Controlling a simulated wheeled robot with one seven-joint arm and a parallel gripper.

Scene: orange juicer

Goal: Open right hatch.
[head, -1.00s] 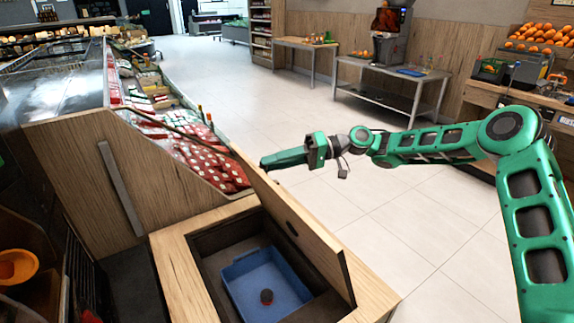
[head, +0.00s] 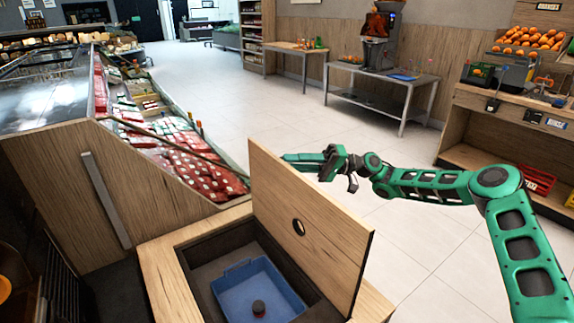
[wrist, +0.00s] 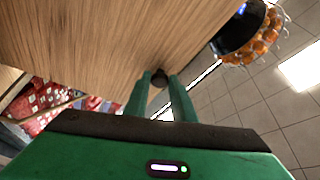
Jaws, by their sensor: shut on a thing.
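The right hatch is a light wooden lid (head: 318,235) standing raised, close to upright, along the right side of a wooden-framed opening. A round hole shows in its face.
A refrigerated display case (head: 120,150) with red packages stands at the left. A metal table (head: 385,88) with a juicer and an orange-filled counter (head: 510,100) stand farther back. Open tiled floor lies behind the lid and around my arm.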

